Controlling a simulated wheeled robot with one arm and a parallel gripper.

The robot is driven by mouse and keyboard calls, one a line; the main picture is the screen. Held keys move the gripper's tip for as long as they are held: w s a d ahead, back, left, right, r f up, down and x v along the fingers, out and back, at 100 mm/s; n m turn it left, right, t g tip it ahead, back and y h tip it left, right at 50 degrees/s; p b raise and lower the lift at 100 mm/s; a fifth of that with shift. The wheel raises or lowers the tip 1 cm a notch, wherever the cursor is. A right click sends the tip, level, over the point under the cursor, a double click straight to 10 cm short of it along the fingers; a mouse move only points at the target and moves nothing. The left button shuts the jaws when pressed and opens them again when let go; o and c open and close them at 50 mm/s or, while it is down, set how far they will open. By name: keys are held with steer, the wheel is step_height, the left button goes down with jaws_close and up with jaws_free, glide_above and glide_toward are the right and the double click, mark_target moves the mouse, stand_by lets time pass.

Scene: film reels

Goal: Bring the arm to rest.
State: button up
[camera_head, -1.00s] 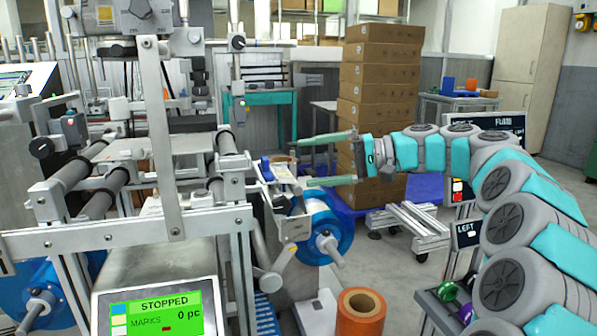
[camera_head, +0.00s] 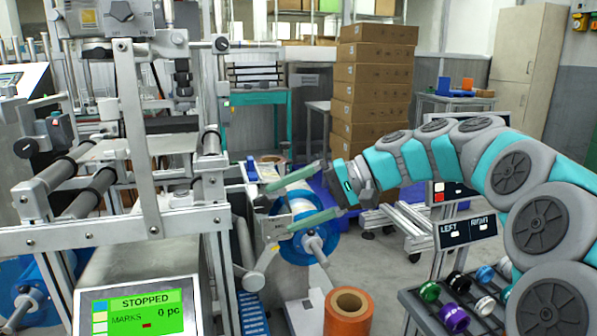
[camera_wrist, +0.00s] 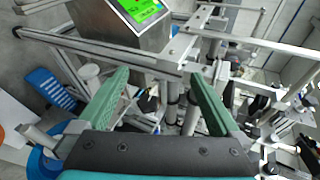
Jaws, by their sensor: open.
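My gripper (camera_head: 290,196) is in the middle of the head view, at the end of my teal and grey arm, which reaches in from the right. Its two green fingers are spread wide and point left toward the machine (camera_head: 110,235). Nothing is between them. A blue-flanged reel (camera_head: 318,240) on a spindle shows behind and below the fingers. In the wrist view both green fingers (camera_wrist: 160,95) stand apart, with the machine frame and its green screen (camera_wrist: 143,10) beyond them.
A screen (camera_head: 140,310) reading STOPPED stands at front left. An orange roll (camera_head: 348,302) stands upright at the front. A tray (camera_head: 425,308) of several coloured spools is at lower right, under a LEFT/RIGHT sign (camera_head: 468,232). Stacked cartons (camera_head: 372,95) stand behind my arm.

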steer(key=s+f+g+h, duration=0.1)
steer(key=s+f+h, duration=0.2)
steer(key=s+f, duration=0.55)
steer(key=s+d+f+h, duration=0.5)
steer(key=s+d+f, duration=0.2)
steer(key=s, duration=0.5)
steer(key=s+d+f+h+p, duration=0.1)
steer(key=s+d+f+h, duration=0.4)
steer(key=s, duration=0.8)
steer(key=d+f, duration=0.3)
steer(key=d, duration=0.1)
steer(key=shift+s+d+g, duration=0.2)
steer(key=shift+s+g, duration=0.1)
steer(key=shift+g, duration=0.1)
